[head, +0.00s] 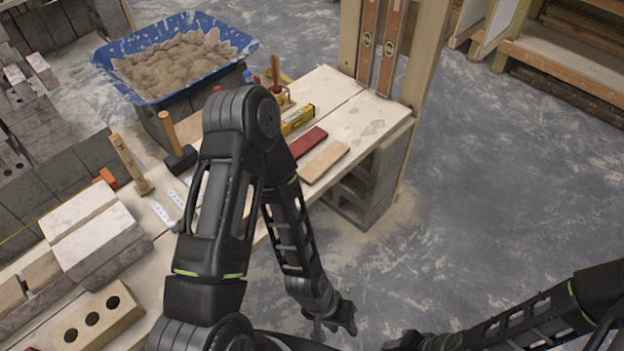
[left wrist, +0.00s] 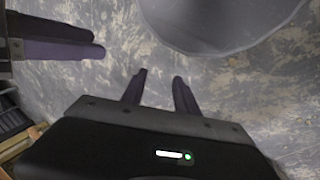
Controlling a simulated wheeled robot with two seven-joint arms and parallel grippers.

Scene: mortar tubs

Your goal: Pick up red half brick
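A flat dark red block (head: 308,142) lies on the pale plank bench in the head view, right of my left arm's elbow. It is the only red brick-like piece I make out; I cannot tell for sure that it is a half brick. My left gripper (head: 338,318) hangs low over the floor in front of the bench, well away from the block. In the left wrist view its two fingers (left wrist: 159,77) are apart with only floor between them. My right gripper (head: 403,342) is at the bottom edge, partly cut off; its fingers (left wrist: 80,43) also show in the left wrist view.
A tan block (head: 325,162) lies beside the red one, with a yellow level (head: 297,119) behind. A hammer (head: 178,146) and several grey bricks are further left. A blue tub (head: 215,73) of mortar stands behind. The floor (head: 500,180) at right is clear.

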